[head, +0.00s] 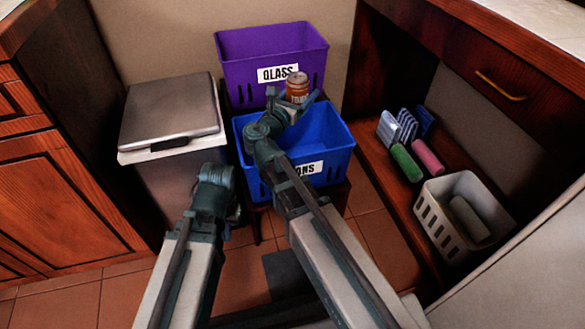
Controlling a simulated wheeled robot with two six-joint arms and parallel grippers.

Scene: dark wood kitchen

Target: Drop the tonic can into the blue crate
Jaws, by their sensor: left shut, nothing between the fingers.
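The tonic can (297,87), orange-brown with a silvery top, is up in the air above the back part of the blue crate (333,135). My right gripper (297,100) is around its lower part, with a finger to each side, and appears to hold it upright. The crate has a white label, partly hidden by my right arm, which crosses over its front. My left gripper (229,207) is shut and empty, low in front of the crate's left side; its fingertips are hard to make out.
A purple crate (240,47) labelled GLASS stands behind the blue one. A grey lidded bin (170,112) is at the left. On the right, a low wooden shelf holds several sponges, green and pink rolls and a white basket (437,222). Tiled floor shows between.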

